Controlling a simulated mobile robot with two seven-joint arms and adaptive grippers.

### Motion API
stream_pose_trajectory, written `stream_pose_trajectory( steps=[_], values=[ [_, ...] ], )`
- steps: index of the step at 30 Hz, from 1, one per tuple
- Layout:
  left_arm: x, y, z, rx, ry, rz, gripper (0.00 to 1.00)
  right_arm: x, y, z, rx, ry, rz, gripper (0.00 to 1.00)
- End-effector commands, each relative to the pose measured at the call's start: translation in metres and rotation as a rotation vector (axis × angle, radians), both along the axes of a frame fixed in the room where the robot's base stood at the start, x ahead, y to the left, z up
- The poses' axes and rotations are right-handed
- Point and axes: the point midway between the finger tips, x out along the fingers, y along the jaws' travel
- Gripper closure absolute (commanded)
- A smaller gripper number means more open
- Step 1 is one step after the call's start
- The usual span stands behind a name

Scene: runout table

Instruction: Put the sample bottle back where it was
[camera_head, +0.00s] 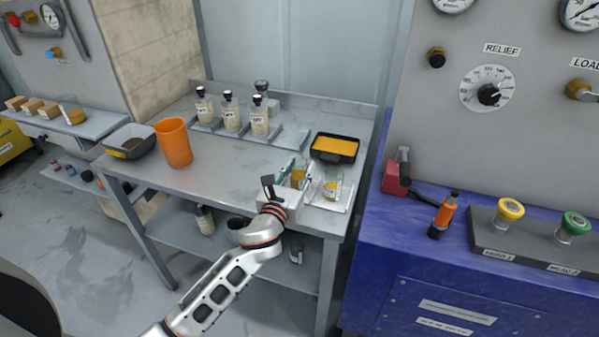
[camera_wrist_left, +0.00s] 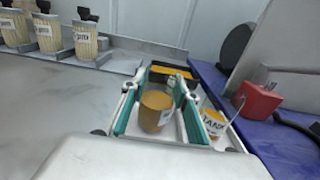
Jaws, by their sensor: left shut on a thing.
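My left gripper (camera_head: 297,176) is over the front right of the grey table and shut on an amber, cylindrical container. In the left wrist view this container, seemingly the sample bottle (camera_wrist_left: 156,112), sits between the teal finger pads with part of a label showing. My fingers partly hide it in the head view, and I cannot tell whether it touches the surface below. Pale bottles with black caps (camera_head: 259,116) stand in a row at the back of the table, on grey plates. An empty grey plate (camera_head: 291,139) is at the row's right end. My right gripper is not in view.
A labelled jar with amber contents (camera_head: 332,188) stands on a white tray (camera_head: 341,204) just right of my gripper. A black tray with orange inside (camera_head: 334,147) lies behind. The table's middle is clear.

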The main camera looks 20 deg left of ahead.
Motion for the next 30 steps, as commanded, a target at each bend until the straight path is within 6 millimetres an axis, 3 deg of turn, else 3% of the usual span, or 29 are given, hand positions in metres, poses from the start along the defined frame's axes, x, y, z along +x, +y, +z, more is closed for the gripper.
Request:
stream_pose_trajectory(
  steps=[12,13,14,26,30],
  values=[
    [0.000,0.000,-0.005,0.000,-0.001,0.000,0.93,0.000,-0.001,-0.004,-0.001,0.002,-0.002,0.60],
    [0.000,0.000,-0.004,0.000,-0.001,0.000,0.62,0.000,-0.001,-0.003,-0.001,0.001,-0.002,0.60],
    [0.000,0.000,-0.004,0.000,-0.001,0.000,0.55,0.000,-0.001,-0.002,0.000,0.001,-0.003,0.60],
    [0.000,0.000,0.000,0.000,-0.001,0.000,0.53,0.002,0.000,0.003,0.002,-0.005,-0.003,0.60],
    [-0.014,0.001,-0.001,0.002,0.001,0.000,0.53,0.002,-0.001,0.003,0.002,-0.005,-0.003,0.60]
  ],
)
